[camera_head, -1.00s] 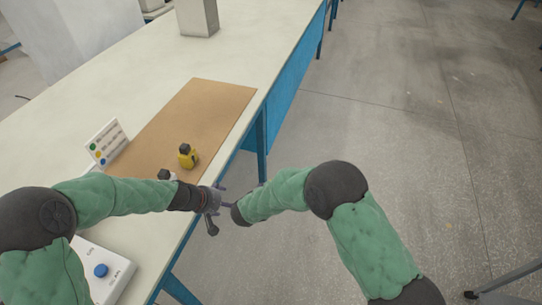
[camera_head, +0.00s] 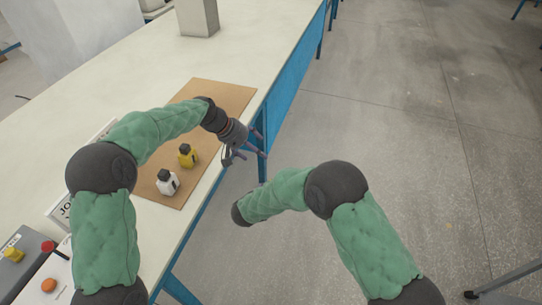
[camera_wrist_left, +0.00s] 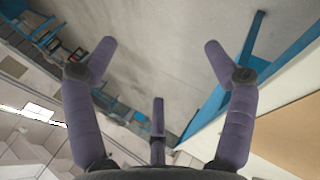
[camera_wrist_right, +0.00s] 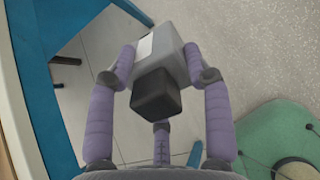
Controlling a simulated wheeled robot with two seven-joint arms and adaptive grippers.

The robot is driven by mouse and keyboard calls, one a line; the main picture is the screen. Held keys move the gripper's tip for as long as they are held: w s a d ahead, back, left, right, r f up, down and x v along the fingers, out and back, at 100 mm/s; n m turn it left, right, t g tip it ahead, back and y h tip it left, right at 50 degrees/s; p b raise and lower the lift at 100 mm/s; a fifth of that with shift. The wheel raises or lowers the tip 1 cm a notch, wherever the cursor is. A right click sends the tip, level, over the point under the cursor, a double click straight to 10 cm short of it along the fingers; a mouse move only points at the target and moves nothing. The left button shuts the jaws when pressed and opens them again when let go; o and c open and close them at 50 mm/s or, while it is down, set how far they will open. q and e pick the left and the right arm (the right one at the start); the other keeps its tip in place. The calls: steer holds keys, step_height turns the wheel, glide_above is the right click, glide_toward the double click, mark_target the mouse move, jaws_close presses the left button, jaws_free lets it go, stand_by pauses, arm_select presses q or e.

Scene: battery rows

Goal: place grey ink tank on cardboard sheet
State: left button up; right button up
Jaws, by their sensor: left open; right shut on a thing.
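The grey ink tank (camera_wrist_right: 163,55), with a black cap and a pale label, is held in my right gripper (camera_wrist_right: 157,68) in the right wrist view. My right gripper's fingers and the tank do not show in the head view. The brown cardboard sheet (camera_head: 228,95) lies on the table.
The pale table (camera_head: 120,75) has blue sides and legs. A grey block (camera_head: 197,17) stands at its far end. Control boxes with buttons (camera_head: 22,258) and a partly hidden sign (camera_head: 60,212) are at the lower left. Open floor lies to the right.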

arm_select(q)
steer(key=d+f+m+g+y, duration=0.3)
steer(key=d+m+g+y, duration=0.2)
steer(key=y, duration=0.3)
steer(key=shift+s+d+m+g, duration=0.2)
steer(key=shift+m+g, duration=0.2)
steer(key=shift+g, duration=0.2)
steer(key=shift+f, duration=0.2)
steer(key=shift+x, duration=5.9)
steer(key=shift+a, duration=0.2)
